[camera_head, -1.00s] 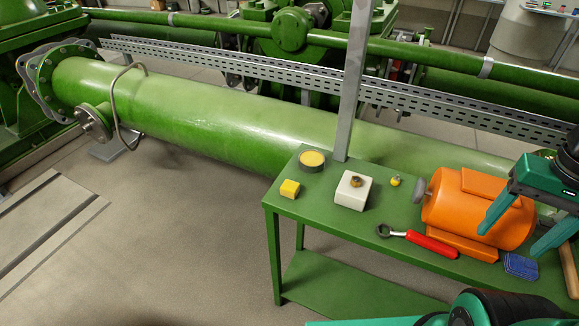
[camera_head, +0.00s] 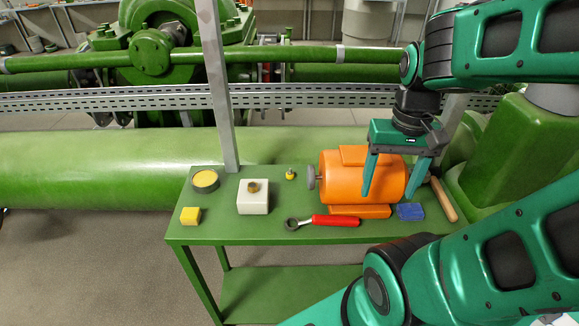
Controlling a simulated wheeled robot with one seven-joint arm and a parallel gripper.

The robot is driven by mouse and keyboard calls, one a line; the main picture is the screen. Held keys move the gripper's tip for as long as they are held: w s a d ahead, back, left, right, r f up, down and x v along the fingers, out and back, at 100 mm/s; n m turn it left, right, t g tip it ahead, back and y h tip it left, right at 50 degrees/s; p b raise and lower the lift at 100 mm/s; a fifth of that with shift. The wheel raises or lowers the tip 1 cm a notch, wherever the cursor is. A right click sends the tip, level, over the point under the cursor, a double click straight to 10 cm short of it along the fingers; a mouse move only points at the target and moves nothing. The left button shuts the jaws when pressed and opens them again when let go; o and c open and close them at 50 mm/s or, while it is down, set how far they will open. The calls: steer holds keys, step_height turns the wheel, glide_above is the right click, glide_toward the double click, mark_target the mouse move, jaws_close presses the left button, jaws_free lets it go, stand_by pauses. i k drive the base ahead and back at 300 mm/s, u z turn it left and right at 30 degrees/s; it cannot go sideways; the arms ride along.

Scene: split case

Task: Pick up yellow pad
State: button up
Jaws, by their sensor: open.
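The yellow pad (camera_head: 190,215) is a small yellow block at the front left corner of the green table (camera_head: 225,233). A round dark tin (camera_head: 205,181) with a yellow top stands just behind it. My gripper (camera_head: 391,192) is open and empty, pointing down in front of the orange motor's right part, well to the right of the yellow pad. Its two fingers are apart, and the pad is fully in view.
On the table are a white block (camera_head: 253,203) with a brass fitting, a small yellow-topped piece (camera_head: 290,174), a red-handled wrench (camera_head: 335,220), an orange motor (camera_head: 345,185), a blue pad (camera_head: 410,212) and a wooden handle (camera_head: 444,200). A grey post (camera_head: 215,90) rises behind the table.

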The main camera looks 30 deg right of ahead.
mark_target(189, 215)
steer(key=z, duration=0.25)
steer(key=k, duration=1.15)
steer(key=u, duration=0.6)
steer(key=i, duration=1)
steer(key=z, duration=0.05)
